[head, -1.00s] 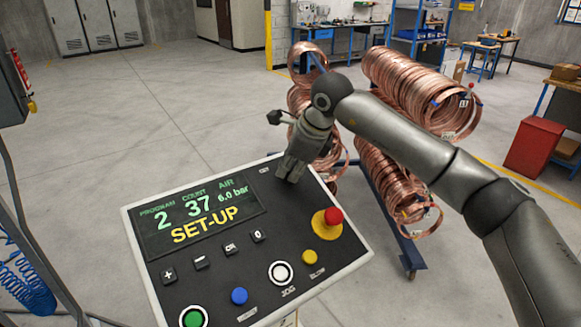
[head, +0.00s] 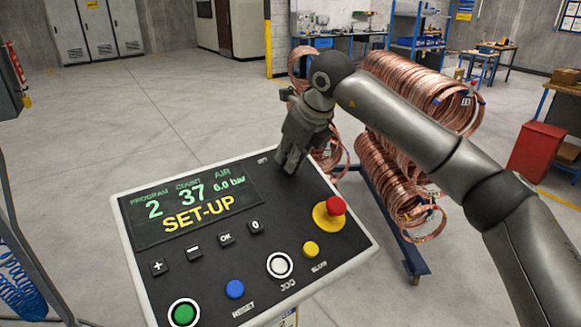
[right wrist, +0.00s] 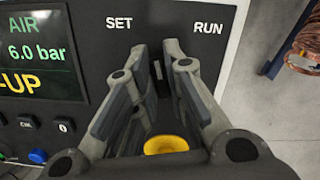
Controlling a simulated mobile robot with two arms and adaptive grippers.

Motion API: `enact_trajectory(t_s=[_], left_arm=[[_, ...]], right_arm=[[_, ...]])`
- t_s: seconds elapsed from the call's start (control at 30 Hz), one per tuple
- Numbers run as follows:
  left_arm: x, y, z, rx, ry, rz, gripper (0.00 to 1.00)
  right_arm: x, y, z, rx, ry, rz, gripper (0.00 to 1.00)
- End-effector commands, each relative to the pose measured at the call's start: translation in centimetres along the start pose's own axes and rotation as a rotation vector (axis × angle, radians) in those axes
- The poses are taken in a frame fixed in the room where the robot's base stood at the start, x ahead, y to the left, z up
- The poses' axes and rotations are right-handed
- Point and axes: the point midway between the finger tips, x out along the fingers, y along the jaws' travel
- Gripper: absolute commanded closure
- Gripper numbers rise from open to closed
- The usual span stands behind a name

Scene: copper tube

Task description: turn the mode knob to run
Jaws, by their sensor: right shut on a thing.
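The mode knob (right wrist: 157,74) is a small dark part on the black control panel (head: 262,210), mostly hidden between my fingers. In the right wrist view, the white label SET (right wrist: 118,22) is up and left of it and RUN (right wrist: 208,28) is up and right. My right gripper (head: 286,163) points down at the panel's upper right part and hides the knob in the head view. Its fingers (right wrist: 160,80) are shut on the knob. I cannot tell exactly where the knob points. The display (head: 190,208) reads SET-UP in yellow. My left gripper is out of view.
A red emergency button (head: 336,206) on a yellow base sits close by my right gripper. Yellow, white, blue and green buttons line the panel's lower part. A rack with copper coils (head: 390,170) stands behind the panel. Open floor lies to the left.

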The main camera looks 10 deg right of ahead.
Motion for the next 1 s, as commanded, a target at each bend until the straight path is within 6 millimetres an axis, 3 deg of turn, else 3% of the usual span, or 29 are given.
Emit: enact_trajectory(t_s=[0.03, 0.4, 1.0], left_arm=[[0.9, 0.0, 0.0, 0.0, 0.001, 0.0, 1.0], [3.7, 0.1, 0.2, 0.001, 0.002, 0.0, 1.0], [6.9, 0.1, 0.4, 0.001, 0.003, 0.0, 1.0]], right_arm=[[0.2, -0.1, 0.0, 0.044, -0.006, -0.006, 1.0], [0.1, -0.2, 0.0, 0.394, -0.007, -0.036, 1.0], [-0.1, -0.6, -0.1, 0.9, -0.009, -0.079, 1.0]])
